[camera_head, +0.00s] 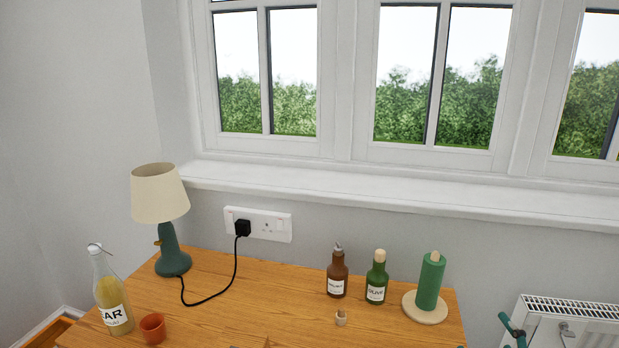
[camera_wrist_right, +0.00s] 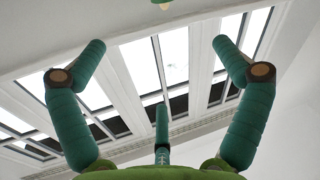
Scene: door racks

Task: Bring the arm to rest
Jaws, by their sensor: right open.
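My right gripper (camera_wrist_right: 160,50) fills the right wrist view. In the head view only a small teal part of what looks like my right gripper shows at the bottom right edge, in front of the radiator and right of the wooden table (camera_head: 240,315). My left gripper is not in view.
On the table stand a lamp (camera_head: 168,250), a clear bottle (camera_head: 112,300), a terracotta cup (camera_head: 153,328), a brown bottle (camera_head: 337,275), a green bottle (camera_head: 376,280), a cork-like piece (camera_head: 341,318) and a green roll on a holder (camera_head: 429,283). A white radiator (camera_head: 575,322) is at right.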

